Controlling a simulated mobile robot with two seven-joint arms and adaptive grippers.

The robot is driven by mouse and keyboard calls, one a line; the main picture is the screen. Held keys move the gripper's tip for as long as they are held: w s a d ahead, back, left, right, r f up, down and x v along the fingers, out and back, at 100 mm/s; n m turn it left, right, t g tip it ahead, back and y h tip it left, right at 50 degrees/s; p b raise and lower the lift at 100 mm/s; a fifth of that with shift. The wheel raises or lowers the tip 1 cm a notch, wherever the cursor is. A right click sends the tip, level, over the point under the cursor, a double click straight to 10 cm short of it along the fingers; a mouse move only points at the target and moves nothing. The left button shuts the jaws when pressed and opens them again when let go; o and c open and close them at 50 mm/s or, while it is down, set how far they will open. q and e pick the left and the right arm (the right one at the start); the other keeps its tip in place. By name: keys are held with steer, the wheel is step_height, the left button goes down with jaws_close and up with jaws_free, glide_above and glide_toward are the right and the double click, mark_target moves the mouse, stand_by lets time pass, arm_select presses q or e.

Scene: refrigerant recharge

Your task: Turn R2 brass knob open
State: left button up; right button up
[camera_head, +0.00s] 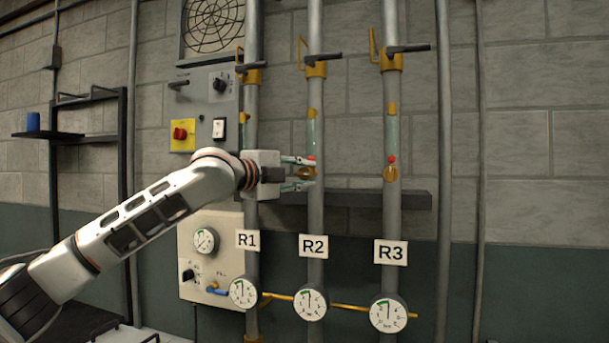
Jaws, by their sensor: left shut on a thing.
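The R2 pipe stands upright in the middle of the head view, with a white R2 label (313,246) low on it. The R2 brass knob (307,173) sits on this pipe just below a small red ball. My left gripper (310,173) reaches in from the left at knob height, with one finger above and one below, shut on the knob. The fingers hide part of the knob. How far the knob is turned cannot be told. My right gripper is not in view.
The R1 pipe (251,120) runs close behind my left wrist. The R3 pipe (391,220) with its brass knob (390,173) stands to the right. Black lever handles (323,57) stick out above. A dark ledge (360,198) crosses behind the pipes. Gauges (310,304) hang below.

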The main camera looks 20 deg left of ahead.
arm_select(q)
steer(key=o, duration=1.1)
steer(key=v, duration=1.2)
